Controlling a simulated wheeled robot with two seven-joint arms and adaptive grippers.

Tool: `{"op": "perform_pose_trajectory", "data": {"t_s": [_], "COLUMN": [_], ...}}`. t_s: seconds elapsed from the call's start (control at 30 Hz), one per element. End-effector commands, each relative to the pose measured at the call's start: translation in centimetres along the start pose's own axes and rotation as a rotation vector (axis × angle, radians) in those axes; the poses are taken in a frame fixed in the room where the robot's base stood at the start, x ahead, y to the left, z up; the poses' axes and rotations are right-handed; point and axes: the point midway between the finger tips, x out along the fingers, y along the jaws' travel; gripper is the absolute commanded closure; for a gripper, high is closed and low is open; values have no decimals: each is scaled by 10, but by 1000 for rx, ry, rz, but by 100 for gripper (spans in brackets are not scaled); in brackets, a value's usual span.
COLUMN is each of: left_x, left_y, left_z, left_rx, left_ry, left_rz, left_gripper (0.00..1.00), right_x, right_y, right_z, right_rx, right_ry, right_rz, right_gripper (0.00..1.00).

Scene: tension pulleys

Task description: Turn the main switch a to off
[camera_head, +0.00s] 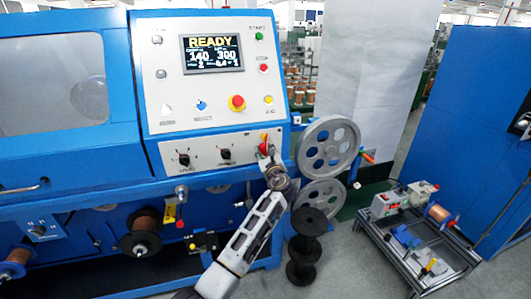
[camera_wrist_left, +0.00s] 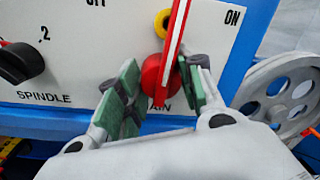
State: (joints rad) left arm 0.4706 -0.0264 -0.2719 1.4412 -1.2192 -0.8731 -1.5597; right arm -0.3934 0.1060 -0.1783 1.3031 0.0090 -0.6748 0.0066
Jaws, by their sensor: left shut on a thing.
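The main switch (camera_head: 264,146) is a red rotary handle on a yellow plate, at the lower right of the white control panel. In the left wrist view the red handle (camera_wrist_left: 157,72) stands nearly upright, its top leaning slightly right. The "ON" label is to its upper right and part of an "OFF" label shows at the top left. My left gripper (camera_head: 270,166) reaches up to the switch from below. In the wrist view its green-padded fingers (camera_wrist_left: 160,88) are on either side of the red handle, shut on it. The fingers partly hide the label under the switch. My right gripper is out of view.
The black spindle knob (camera_wrist_left: 20,62) is left of the switch. Grey pulley wheels (camera_head: 328,143) stand close to its right. Black spools (camera_head: 303,258) stand on the floor below. A display (camera_head: 212,54) reads "READY". A low cart (camera_head: 418,238) stands at the right.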

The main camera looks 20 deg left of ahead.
Motion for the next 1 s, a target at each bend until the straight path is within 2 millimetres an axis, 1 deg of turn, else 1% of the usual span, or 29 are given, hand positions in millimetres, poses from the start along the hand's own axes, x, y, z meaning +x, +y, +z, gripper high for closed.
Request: {"op": "perform_pose_trajectory", "data": {"t_s": [0.13,0.37,0.4,0.57,0.8,1.0], "left_x": [1,1,1,1,0,-2], "left_y": [0,0,0,0,0,0], "left_z": [2,3,3,2,1,0], "left_rx": [-6,-6,-6,-5,-5,-4], "left_ry": [-4,-4,-4,-3,-1,0], "left_rz": [0,0,0,0,0,0], "left_gripper": [100,100,62,42,41,41], "right_x": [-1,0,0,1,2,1], "right_y": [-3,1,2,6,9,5], "right_z": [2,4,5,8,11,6], "right_rx": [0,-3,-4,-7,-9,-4], "right_ry": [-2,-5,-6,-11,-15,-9], "right_rz": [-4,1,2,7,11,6], "right_gripper": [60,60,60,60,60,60]}}
